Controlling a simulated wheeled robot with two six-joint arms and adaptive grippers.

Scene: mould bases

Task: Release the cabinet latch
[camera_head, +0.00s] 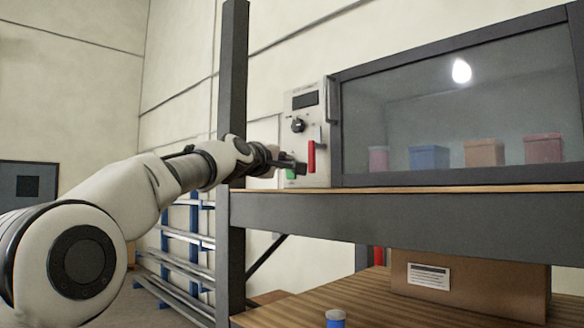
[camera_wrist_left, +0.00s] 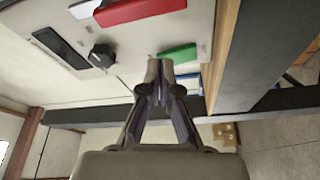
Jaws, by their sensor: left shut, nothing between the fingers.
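The cabinet (camera_head: 460,178) has a dark frame and a glass front. On its left is a light control panel (camera_head: 305,82) with a dark display, a black knob (camera_head: 297,125) and a red handle (camera_head: 311,157), which hangs upright. A green piece (camera_head: 291,174) sits low on the panel. My left gripper (camera_head: 298,166) is shut and empty near the panel, just left of the red handle's lower end. In the left wrist view its closed fingertips (camera_wrist_left: 167,66) are close to the green piece (camera_wrist_left: 178,54), with the red handle (camera_wrist_left: 140,10) above. I cannot tell whether they touch anything. My right gripper is out of view.
The cabinet stands on a shelf with a wooden top (camera_head: 420,188) and a dark post (camera_head: 232,100) at its left. Several coloured boxes sit behind the glass. A cardboard box (camera_head: 470,285) is on the lower shelf. A blue rack (camera_head: 190,240) stands behind my arm.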

